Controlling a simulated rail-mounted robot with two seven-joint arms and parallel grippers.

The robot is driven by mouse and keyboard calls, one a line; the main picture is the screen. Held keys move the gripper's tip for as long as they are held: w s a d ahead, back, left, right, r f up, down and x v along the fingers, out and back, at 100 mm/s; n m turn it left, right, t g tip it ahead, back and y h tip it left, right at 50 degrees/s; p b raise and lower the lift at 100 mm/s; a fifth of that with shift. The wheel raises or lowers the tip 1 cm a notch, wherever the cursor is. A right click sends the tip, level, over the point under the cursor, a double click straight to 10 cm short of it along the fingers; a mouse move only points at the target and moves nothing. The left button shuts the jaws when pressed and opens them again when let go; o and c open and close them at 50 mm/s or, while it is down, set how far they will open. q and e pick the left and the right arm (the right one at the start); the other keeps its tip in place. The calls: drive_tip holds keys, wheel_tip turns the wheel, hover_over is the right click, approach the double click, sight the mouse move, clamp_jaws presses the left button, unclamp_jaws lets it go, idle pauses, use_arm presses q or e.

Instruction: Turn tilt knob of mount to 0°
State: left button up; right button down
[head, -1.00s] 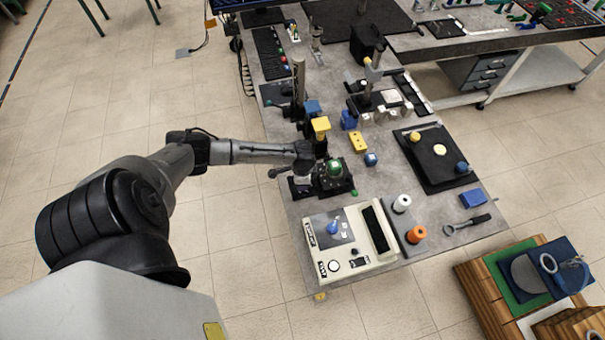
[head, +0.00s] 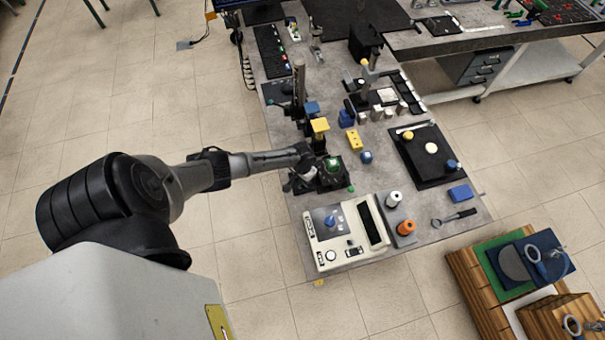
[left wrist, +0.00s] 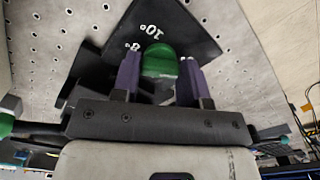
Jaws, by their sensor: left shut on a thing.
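The mount (head: 338,182) is a black block near the left edge of the bench in the head view. Its tilt knob is green (head: 333,165). In the left wrist view the green knob (left wrist: 160,62) sits between the two purple fingers of my left gripper (left wrist: 159,72), which is shut on it. Behind it is a dark plate (left wrist: 178,22) with white marks; one reads 10°, and a smaller mark beside the left finger is partly hidden. In the head view my left gripper (head: 312,172) meets the mount from the left. My right gripper is not in view.
A cream instrument (head: 347,235) stands in front of the mount. A dark post (head: 299,85) rises behind the mount.

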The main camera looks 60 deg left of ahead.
use_arm(q)
drive_tip(key=shift+n, duration=0.5)
drive_tip(key=o, duration=0.6)
drive_tip(key=shift+o, duration=0.2)
drive_tip(key=shift+r, duration=0.1)
drive_tip(key=shift+r+p, duration=0.35)
wheel_tip(320, 180, up, 13)
drive_tip(key=p, duration=0.1)
idle(0.4)
